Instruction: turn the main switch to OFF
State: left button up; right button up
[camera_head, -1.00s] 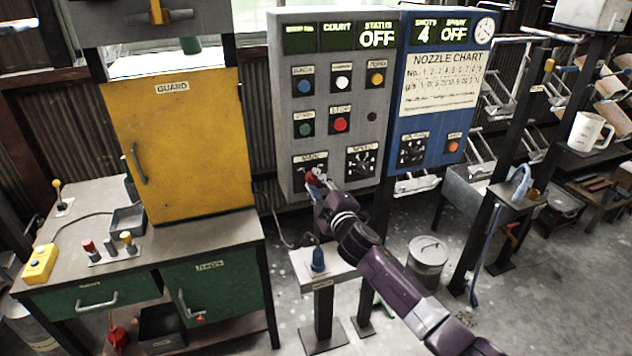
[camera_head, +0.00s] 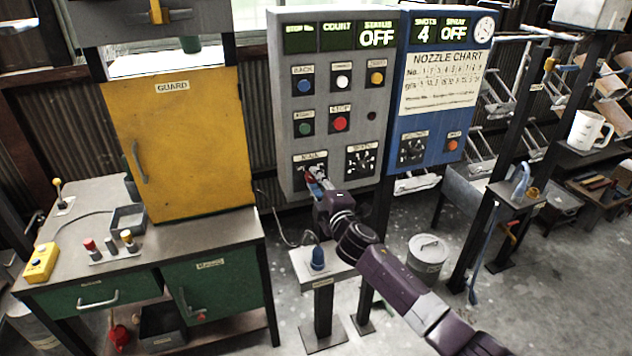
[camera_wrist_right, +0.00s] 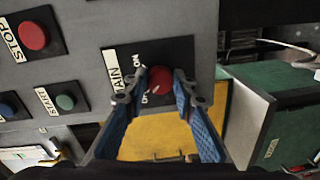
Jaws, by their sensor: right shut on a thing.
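The grey control panel (camera_head: 331,101) stands at the back centre. The red main switch (camera_wrist_right: 160,80) sits low on the panel's left on a black plate (camera_wrist_right: 151,69) marked MAIN, with ON printed on it. My right gripper (camera_wrist_right: 157,93) is at the switch, its two blue-padded fingers on either side of the red knob and shut on it. In the head view the right gripper (camera_head: 314,181) covers most of the knob. The knob's exact pointing is hard to tell. My left gripper is not in view.
A dial (camera_head: 361,161) sits just right of the main switch, with a red stop button (camera_head: 341,124) and green start button (camera_head: 304,129) above. A small stand with a blue object (camera_head: 317,258) is below the panel. A yellow guard door (camera_head: 185,150) stands left.

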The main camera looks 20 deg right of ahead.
jog(key=o, duration=1.2)
jog(key=shift+c, duration=0.2)
jog(key=s, duration=1.2)
jog(key=shift+d+r, duration=0.15)
jog(key=shift+r, duration=0.15)
